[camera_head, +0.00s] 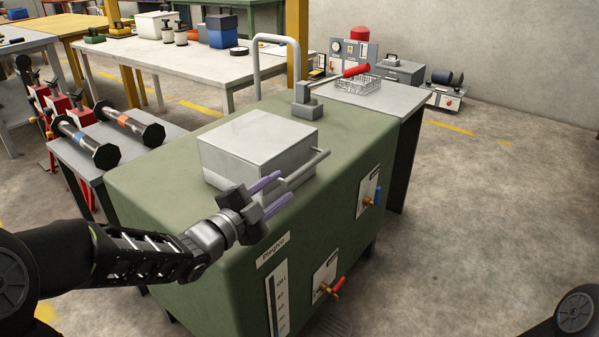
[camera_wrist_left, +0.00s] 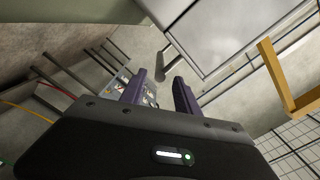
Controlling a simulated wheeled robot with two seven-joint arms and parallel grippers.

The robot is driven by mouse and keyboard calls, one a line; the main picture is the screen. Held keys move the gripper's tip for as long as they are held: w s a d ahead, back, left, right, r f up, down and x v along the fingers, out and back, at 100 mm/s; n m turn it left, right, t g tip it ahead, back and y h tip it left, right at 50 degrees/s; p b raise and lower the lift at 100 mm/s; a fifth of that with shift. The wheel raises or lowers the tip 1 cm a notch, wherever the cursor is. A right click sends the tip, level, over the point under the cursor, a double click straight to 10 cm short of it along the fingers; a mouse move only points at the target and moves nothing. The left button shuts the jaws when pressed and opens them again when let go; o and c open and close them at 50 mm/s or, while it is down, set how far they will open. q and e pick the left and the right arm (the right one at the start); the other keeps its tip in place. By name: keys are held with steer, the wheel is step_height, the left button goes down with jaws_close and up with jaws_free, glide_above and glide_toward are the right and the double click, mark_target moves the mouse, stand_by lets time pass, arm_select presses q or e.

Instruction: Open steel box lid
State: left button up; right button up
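The steel box (camera_head: 257,146) sits on top of a green tank (camera_head: 150,185), and its flat lid (camera_head: 262,135) is down. A grey bar handle (camera_head: 312,168) runs along the box's near right side. The box also shows at the top of the left wrist view (camera_wrist_left: 215,35), with a seam near its edge and the handle's end (camera_wrist_left: 172,62) beyond the fingers. My left gripper (camera_head: 285,186) is at the handle's near end, its two purple fingers apart. Contact with the handle cannot be told. My right gripper is out of view.
Valves (camera_head: 331,287) stick out of the tank's right face. A side table with dumbbell-like rollers (camera_head: 85,143) stands left. The floor at right is clear.

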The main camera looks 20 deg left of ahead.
mark_target(299, 171)
arm_select(q)
steer(key=shift+w, duration=0.1)
steer(key=x, duration=0.7)
steer(key=shift+w+d, duration=0.1)
steer(key=shift+w, duration=0.2)
steer(key=shift+f, duration=0.1)
jaws_close()
steer(key=shift+s+f, duration=0.1)
steer(key=shift+f, duration=0.1)
stand_by(0.9)
